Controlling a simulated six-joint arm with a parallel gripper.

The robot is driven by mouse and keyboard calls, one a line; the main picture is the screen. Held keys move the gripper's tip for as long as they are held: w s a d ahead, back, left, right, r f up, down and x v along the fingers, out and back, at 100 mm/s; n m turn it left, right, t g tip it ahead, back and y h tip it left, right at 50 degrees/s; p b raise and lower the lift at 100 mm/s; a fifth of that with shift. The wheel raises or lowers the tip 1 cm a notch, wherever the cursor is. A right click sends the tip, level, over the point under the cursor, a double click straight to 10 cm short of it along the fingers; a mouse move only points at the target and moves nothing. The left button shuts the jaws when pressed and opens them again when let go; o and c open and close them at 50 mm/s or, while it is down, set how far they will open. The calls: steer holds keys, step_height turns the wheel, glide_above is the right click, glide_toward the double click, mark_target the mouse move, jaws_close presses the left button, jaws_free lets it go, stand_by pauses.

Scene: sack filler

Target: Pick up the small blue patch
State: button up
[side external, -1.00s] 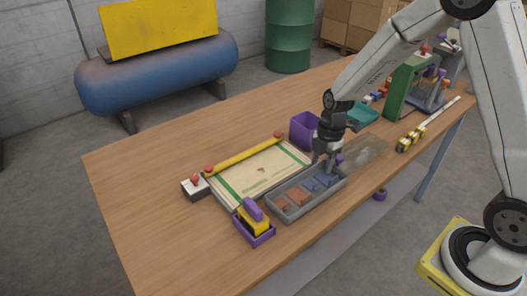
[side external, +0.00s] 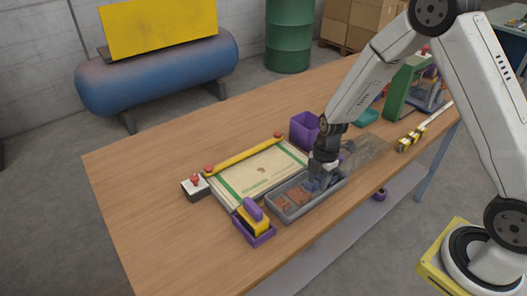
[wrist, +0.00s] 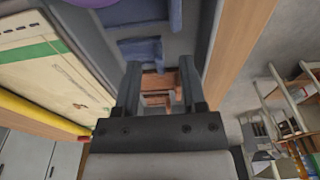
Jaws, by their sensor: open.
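A grey tray (side external: 284,214) holds brown patches (side external: 297,196) in its left part and blue patches on the right, now largely hidden by my gripper in the side view. In the wrist view a blue patch (wrist: 140,48) lies just beyond the fingertips, towards the left. Larger blue cloth (wrist: 130,13) lies farther up the tray, with another blue piece (wrist: 175,14) beside it. My gripper (wrist: 160,72) is open and points down into the tray. Brown patches (wrist: 156,82) show between its fingers. I cannot tell whether the fingers touch anything.
A sack with green stripes (side external: 258,172) lies left of the tray, with a yellow bar (side external: 243,155) along its far edge. A purple bin (side external: 303,130) stands behind the tray. A yellow and purple tool in a purple holder (side external: 254,223) stands at the near left.

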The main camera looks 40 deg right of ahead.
steer(key=shift+a+f, duration=0.1)
steer(key=shift+f, duration=0.5)
jaws_close()
stand_by(1.3)
